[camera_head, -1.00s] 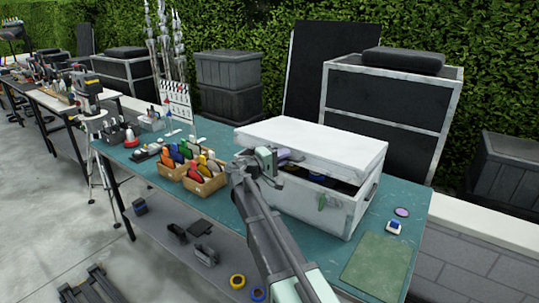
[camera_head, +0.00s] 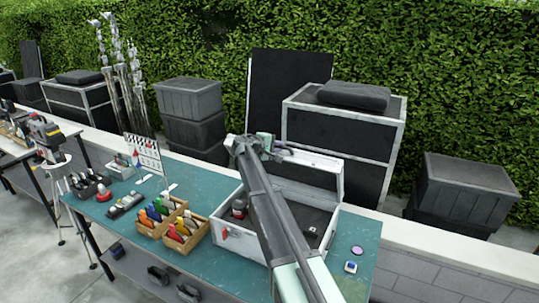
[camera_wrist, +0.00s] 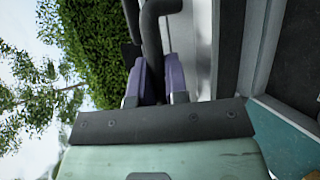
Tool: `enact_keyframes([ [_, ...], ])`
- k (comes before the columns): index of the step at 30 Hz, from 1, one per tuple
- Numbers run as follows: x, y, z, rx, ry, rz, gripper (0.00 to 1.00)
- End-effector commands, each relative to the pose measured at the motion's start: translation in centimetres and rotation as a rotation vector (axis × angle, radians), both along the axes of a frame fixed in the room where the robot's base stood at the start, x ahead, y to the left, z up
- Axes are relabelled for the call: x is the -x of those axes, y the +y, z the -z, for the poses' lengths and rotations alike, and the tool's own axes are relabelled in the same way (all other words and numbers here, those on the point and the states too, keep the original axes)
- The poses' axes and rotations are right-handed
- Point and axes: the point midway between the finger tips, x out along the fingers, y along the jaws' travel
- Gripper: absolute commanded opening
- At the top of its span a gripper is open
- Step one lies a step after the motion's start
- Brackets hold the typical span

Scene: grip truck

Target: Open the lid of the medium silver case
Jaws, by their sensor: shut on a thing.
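The silver case (camera_head: 242,243) stands on the teal table with its lid (camera_head: 322,178) raised steeply along the back. The case's dark inside shows, with a few small items in it. My gripper (camera_head: 272,147) is at the raised lid's upper left edge, shut on it. In the wrist view my gripper's purple fingers (camera_wrist: 159,82) close around a dark curved piece (camera_wrist: 154,35) beside the pale lid panel (camera_wrist: 202,45). My arm crosses in front of the case and hides part of its inside and front.
Wooden bins (camera_head: 185,236) of coloured items stand left of the case, and a clapperboard (camera_head: 143,152) behind them. A purple disc (camera_head: 357,250) and a small blue-and-white item (camera_head: 350,267) lie to the right. Black cases (camera_head: 345,135) stand behind the table.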

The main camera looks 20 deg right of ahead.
Motion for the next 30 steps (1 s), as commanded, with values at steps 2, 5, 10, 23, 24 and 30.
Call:
enact_keyframes([
  [2,-1.5,-1.4,-1.4,0.0,-0.001,0.001,0.0],
  [5,-2.6,-2.9,-2.0,0.001,-0.001,0.001,0.0],
  [10,-3.9,-4.5,-2.5,0.002,0.0,0.001,0.0],
  [23,-4.5,-5.5,-2.7,0.003,-0.001,0.0,0.0],
  [24,-4.5,-5.5,-2.7,0.003,-0.001,0.0,0.0],
  [30,-4.5,-5.5,-2.7,0.003,-0.001,0.0,0.25],
])
